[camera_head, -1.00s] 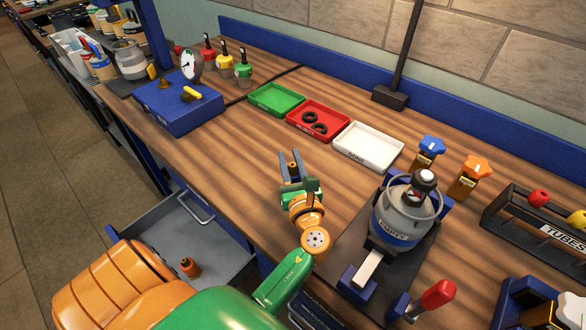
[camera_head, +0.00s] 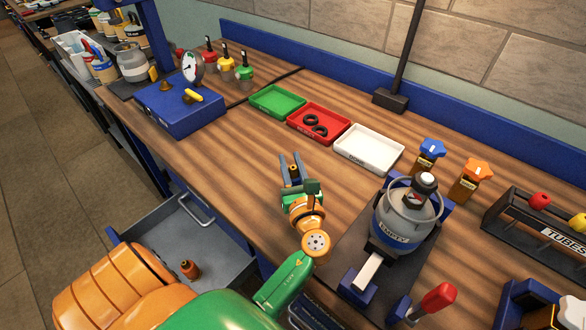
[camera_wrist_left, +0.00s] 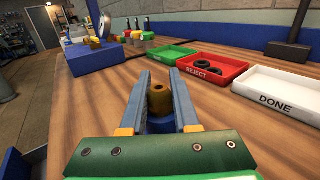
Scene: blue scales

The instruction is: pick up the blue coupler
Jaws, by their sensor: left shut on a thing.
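My left gripper (camera_head: 290,158) points away over the bare wood of the bench, in front of the trays. In the left wrist view its two fingers (camera_wrist_left: 157,76) are on either side of a small coupler (camera_wrist_left: 157,100), with a brass upper part and a blue lower part. The gripper is shut on it, and the coupler looks upright between the fingers. The fingers and the green palm plate hide part of its lower end. Whether it touches the bench cannot be told. My right gripper is not in view.
Green (camera_head: 277,101), red (camera_head: 318,123) and white (camera_head: 368,149) trays stand beyond the gripper; the red one holds black rings. A grey canister (camera_head: 405,222) stands to the right, and a blue box with a gauge (camera_head: 180,108) to the left. An open drawer (camera_head: 222,262) is below the bench edge.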

